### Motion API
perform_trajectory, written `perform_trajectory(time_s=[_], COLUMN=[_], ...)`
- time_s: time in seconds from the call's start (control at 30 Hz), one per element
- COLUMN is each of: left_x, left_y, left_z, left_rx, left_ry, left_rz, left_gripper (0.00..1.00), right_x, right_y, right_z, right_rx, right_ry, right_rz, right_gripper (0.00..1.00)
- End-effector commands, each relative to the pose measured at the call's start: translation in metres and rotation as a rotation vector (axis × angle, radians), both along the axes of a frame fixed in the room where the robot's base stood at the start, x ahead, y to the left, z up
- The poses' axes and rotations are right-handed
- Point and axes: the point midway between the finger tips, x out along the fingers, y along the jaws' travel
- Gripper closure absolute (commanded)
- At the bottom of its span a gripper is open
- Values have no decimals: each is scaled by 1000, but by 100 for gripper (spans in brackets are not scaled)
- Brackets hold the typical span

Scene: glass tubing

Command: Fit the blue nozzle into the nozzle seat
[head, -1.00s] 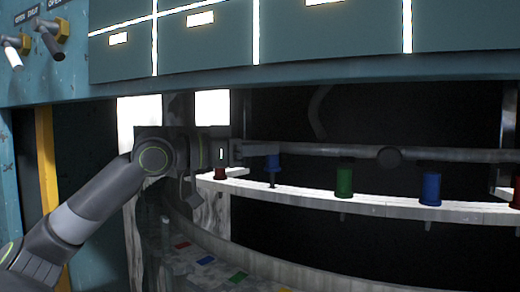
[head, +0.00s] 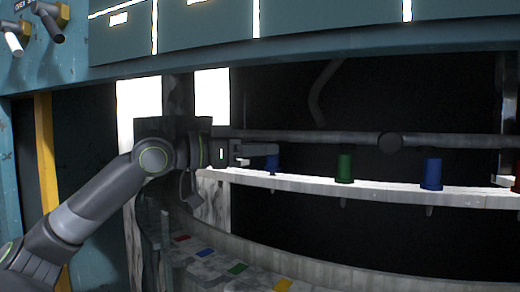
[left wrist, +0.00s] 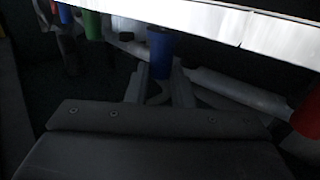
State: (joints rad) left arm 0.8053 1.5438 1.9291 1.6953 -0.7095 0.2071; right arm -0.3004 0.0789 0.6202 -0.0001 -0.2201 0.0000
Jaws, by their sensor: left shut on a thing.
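My left gripper (head: 258,152) reaches the left part of the pale rail and is shut on a blue nozzle (head: 272,162). The nozzle is upright, just above or on the rail (head: 385,188), with a short bit of thin stem seen below it. In the left wrist view the blue nozzle (left wrist: 159,52) is between the two fingers (left wrist: 159,88). I cannot tell how far its stem is in the rail; any seat under it is hidden. My right gripper is not in view.
A green nozzle (head: 344,168), another blue one (head: 432,174) and a red one (head: 516,177) stand farther right on the rail. A grey pipe (head: 330,139) runs behind. Blue-green cabinets (head: 330,25) hang above; a curved ledge with coloured squares (head: 238,268) lies below.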

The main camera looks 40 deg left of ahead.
Motion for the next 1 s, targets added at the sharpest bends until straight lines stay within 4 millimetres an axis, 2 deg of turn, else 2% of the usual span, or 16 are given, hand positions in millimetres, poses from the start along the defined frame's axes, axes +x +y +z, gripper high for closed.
perform_trajectory(time_s=[0.27,0.3,0.5,0.87,1.0], left_x=[0,0,0,0,-3], left_y=[0,0,0,0,2], left_z=[-8,-8,-7,-7,-10], left_rx=[0,0,0,0,1], left_ry=[0,0,0,0,2], left_rz=[0,0,0,0,1], left_gripper=[100,78,53,53,53], right_x=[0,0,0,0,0], right_y=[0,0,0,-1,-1], right_z=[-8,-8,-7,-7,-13], right_rx=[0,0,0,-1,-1], right_ry=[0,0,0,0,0], right_rz=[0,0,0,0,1], right_gripper=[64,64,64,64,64])
